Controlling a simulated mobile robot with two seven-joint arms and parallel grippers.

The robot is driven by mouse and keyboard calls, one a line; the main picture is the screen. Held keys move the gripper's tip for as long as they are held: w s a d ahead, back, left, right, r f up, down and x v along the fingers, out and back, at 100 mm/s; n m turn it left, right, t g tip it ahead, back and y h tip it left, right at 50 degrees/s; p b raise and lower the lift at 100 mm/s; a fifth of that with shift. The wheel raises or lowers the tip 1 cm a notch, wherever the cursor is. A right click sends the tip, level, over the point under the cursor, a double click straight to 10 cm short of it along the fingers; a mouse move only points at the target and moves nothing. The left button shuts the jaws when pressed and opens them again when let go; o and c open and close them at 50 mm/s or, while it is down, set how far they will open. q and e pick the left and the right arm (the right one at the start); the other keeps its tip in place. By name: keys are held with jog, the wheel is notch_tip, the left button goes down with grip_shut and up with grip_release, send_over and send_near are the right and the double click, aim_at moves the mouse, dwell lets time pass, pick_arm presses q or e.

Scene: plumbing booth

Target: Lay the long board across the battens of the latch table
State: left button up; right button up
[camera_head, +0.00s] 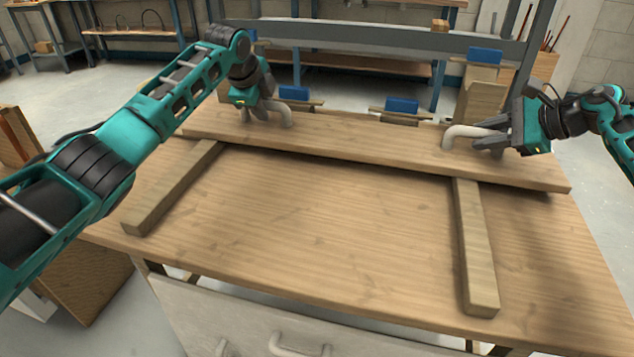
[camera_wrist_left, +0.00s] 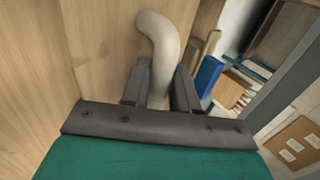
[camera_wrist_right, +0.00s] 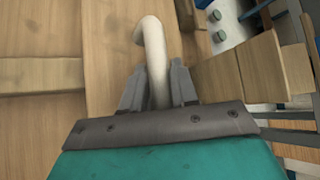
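The long board (camera_head: 360,148) spans the far part of the latch table (camera_head: 330,235), over the left batten (camera_head: 172,187) and the right batten (camera_head: 475,250). It looks level. I cannot tell whether it rests on the battens or is just above them. My left gripper (camera_head: 268,107) is shut on the pale left handle (camera_wrist_left: 158,45) near the board's left end. My right gripper (camera_head: 482,138) is shut on the pale right handle (camera_wrist_right: 153,45) near its right end. The battens' far ends are hidden under the board.
Blue-topped clamps (camera_head: 402,105) stand behind the table's far edge. A grey metal frame (camera_head: 370,38) crosses behind them. Below the front edge is a pale cabinet front (camera_head: 250,320) with handles. The tabletop between the battens is clear.

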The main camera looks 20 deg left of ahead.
pick_arm(q)
jog(key=o, duration=0.4)
jog(key=shift+r, duration=0.1)
pick_arm(e)
jog(key=o, duration=0.5)
jog(key=shift+c, duration=0.2)
pick_arm(q)
jog(key=shift+o, duration=0.2)
pick_arm(e)
jog(key=shift+r, duration=0.1)
pick_arm(q)
jog(key=v, duration=0.8)
pick_arm(e)
jog(key=v, duration=1.2)
